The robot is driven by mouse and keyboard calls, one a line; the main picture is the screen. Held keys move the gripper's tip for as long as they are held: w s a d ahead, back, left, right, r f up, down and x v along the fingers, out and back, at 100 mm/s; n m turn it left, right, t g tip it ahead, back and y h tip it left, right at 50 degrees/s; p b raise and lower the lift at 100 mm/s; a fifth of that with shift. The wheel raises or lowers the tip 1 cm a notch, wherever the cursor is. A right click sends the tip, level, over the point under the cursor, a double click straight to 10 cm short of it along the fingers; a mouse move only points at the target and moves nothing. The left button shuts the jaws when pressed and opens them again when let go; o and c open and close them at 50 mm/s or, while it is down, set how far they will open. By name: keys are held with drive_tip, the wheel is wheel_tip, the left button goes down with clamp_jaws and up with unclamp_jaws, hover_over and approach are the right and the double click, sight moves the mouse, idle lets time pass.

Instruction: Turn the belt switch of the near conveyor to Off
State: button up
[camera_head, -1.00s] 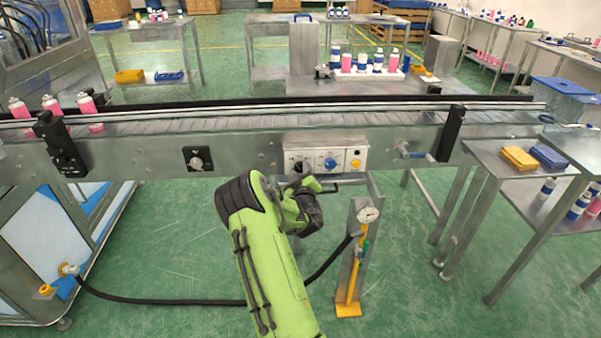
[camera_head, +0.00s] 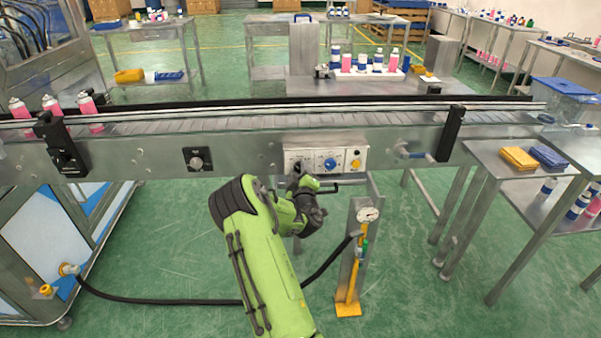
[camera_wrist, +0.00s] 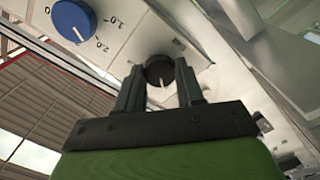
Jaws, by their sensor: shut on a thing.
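The near conveyor's white control panel (camera_head: 344,152) is on its front side and carries a row of knobs. The leftmost one, the black belt switch (camera_wrist: 160,68), sits between my gripper's fingers (camera_wrist: 158,76) in the wrist view. My gripper is shut on this switch, with one finger on each side. A pale pointer line on the switch shows between the fingers. Its printed labels are too small to read. In the head view my gripper (camera_head: 297,176) is at the panel's left end and mostly hides the switch.
A blue dial (camera_head: 330,164) and a yellow knob (camera_head: 356,164) are on the same panel, right of the switch. A gauge stand (camera_head: 350,260) stands just right of my arm. Pink cans (camera_head: 87,105) stand on the belt's left end.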

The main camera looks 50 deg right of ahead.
drive_tip(key=o, duration=1)
drive_tip(key=shift+o, duration=0.2)
drive_tip(key=b+v, duration=0.3)
drive_tip(key=v, duration=1.2)
drive_tip(key=shift+s+a, duration=0.3)
